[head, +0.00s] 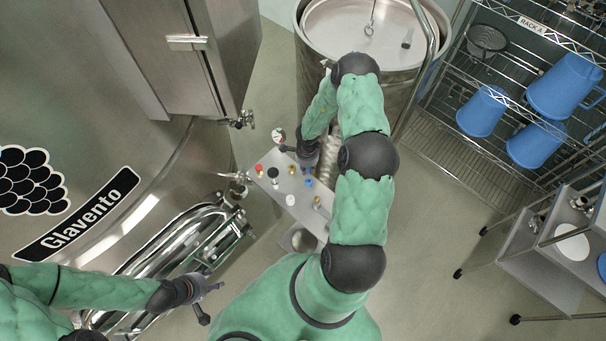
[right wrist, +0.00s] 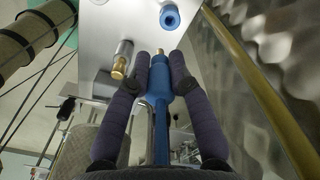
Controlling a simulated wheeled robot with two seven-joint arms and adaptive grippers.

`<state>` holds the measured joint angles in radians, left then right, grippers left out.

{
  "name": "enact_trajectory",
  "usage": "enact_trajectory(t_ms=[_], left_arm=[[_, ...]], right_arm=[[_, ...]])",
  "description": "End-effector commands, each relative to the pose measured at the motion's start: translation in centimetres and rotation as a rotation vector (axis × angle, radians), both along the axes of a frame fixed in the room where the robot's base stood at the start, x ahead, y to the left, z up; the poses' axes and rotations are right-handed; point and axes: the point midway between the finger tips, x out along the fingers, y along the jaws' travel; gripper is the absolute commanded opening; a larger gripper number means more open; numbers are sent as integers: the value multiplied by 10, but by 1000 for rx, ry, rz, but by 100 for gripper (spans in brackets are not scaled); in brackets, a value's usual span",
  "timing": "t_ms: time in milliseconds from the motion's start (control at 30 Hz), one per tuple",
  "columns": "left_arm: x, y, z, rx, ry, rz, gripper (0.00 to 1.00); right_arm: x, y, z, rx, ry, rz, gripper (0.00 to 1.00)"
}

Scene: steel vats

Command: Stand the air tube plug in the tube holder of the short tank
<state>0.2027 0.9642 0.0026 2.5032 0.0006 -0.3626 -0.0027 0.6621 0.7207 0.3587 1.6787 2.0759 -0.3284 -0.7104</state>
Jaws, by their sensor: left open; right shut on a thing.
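My right gripper (right wrist: 161,58) is shut on a blue plug with a brass tip, which I take to be the air tube plug (right wrist: 158,78). Its tip points away from the wrist, and a blue tube runs back from it between the fingers. In the head view my right gripper (head: 290,149) is over the far end of a grey panel; the plug is too small to make out there. My left gripper (head: 204,292) is open and empty at lower left.
The grey panel (head: 312,216) carries several small coloured fittings, including a blue ring (right wrist: 170,17) and a brass fitting (right wrist: 121,62). The large Glavento vat (head: 110,115) fills the left. A wire rack (head: 490,75) with blue jugs stands right.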

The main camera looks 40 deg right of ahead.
Motion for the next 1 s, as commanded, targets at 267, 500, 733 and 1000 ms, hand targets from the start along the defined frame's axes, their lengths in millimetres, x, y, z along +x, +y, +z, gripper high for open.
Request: enact_trajectory(t_ms=[267, 500, 733, 1000], left_arm=[[0, 0, -27, 0, 0, 0, 48], [0, 0, -27, 0, -1, 0, 48], [0, 0, -26, 0, -1, 0, 48], [0, 0, -15, 0, -1, 0, 48]], right_arm=[[6, -15, -24, 7, -7, -172, 0], [6, -17, -24, 8, -8, -192, 0], [6, -17, -24, 8, -8, -191, 0], [6, -16, -22, 9, -8, -189, 0]])
